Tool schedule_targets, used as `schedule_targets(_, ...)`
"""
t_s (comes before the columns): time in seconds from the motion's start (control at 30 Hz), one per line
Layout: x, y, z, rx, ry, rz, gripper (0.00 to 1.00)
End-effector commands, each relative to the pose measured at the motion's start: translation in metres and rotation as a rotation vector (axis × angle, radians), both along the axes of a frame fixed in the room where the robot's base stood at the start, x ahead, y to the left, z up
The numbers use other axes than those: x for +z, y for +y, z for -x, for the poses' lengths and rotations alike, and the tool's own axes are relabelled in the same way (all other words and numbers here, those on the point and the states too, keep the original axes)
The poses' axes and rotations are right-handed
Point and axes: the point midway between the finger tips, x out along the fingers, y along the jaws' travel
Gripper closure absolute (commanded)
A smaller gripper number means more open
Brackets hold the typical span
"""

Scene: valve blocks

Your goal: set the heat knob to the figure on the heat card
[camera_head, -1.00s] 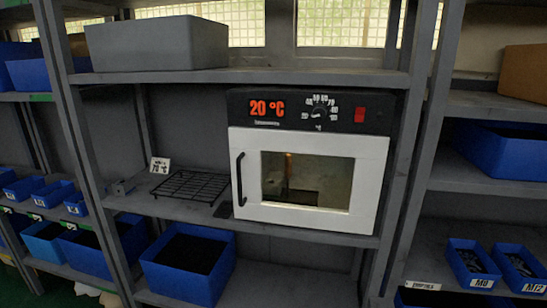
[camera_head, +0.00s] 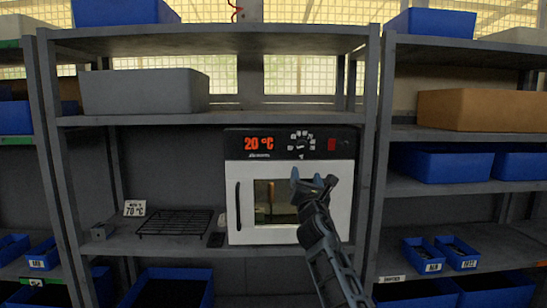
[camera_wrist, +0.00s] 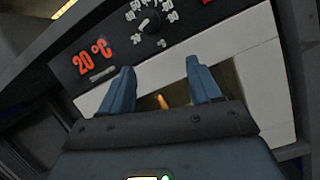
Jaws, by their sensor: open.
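The heat knob (camera_head: 301,145) is a dark dial ringed by white figures on the black top panel of a white oven (camera_head: 342,205). In the wrist view the knob (camera_wrist: 151,22) is at the top, ahead of the fingertips. The red display (camera_head: 258,143) reads 20 °C. The heat card (camera_head: 134,208) stands on the shelf left of the oven and reads 70 °C. My gripper (camera_head: 313,180) is in front of the oven door, below the knob. In the wrist view my gripper (camera_wrist: 160,75) has its two blue fingers apart with nothing between them.
A red switch (camera_head: 332,144) is right of the knob. A black wire rack (camera_head: 176,222) lies on the shelf between card and oven. A grey shelf (camera_head: 215,117) runs above the oven, and a post (camera_head: 368,150) stands close to its right.

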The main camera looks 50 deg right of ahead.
Motion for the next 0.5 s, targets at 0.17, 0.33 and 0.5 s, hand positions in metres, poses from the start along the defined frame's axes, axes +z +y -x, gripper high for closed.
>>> schedule_targets(0.17,0.035,-0.03,0.002,-0.095,0.055,0.092,0.37)
schedule_targets(0.33,0.044,-0.042,-0.003,-0.108,0.065,0.107,0.37)
schedule_targets(0.5,0.053,-0.06,-0.018,-0.107,0.063,0.106,0.37)
